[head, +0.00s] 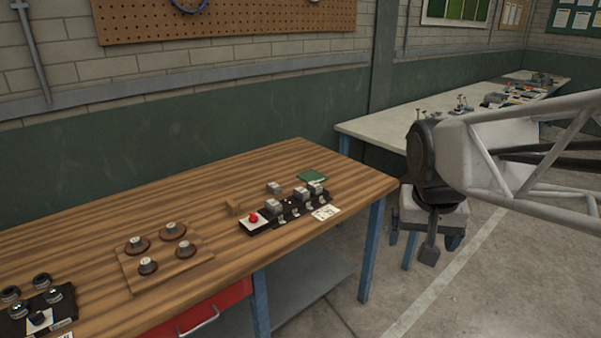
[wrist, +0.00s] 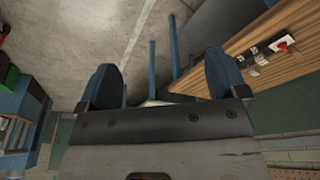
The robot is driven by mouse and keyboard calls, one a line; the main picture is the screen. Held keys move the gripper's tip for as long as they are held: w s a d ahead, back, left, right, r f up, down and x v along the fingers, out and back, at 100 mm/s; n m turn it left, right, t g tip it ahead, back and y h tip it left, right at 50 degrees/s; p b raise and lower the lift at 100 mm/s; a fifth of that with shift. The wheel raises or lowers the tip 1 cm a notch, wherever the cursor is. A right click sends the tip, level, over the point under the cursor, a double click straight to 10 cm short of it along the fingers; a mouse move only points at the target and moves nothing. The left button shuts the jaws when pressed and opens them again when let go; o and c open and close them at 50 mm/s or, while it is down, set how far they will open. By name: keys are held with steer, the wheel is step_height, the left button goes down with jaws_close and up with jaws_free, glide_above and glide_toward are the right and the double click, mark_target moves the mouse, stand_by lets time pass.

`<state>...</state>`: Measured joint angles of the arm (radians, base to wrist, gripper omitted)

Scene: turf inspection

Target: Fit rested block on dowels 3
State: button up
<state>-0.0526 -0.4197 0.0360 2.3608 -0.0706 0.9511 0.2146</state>
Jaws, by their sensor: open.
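My gripper (head: 429,250) hangs in the air off the right end of the wooden table, pointing down, over the floor. In the wrist view its two blue fingers stand wide apart with nothing between them (wrist: 163,85). A black base strip (head: 289,211) lies near the table's right end. It carries grey blocks, one at its right part (head: 301,194) and another at its far right (head: 317,188), and one at its left (head: 272,206). A separate small grey block (head: 273,187) rests behind the strip. The dowels are too small to tell.
A red button (head: 253,218) sits on the strip's left end. A wooden board (head: 191,266) holds several dark round pieces at left. A pale bench (head: 380,123) stands behind.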

steer(key=w+a+r+m, duration=0.1)
steer(key=w+a, duration=0.2)
steer(key=w, duration=0.7)
steer(key=w+a+r+m, duration=0.1)
steer(key=w+a+r, duration=0.15)
steer(key=w, duration=0.75)
steer(key=m+h, duration=0.3)
steer(key=m, duration=0.3)
glide_above(273, 185)
steer(key=s+a, duration=0.2)
step_height(273, 185, down, 27)
steer(key=shift+w+t, duration=0.15)
steer(key=shift+t, duration=0.15)
steer(key=shift+f, duration=0.15)
steer(key=shift+x, duration=1.2)
steer(key=shift+d, duration=0.1)
steer(key=shift+x, duration=2.65)
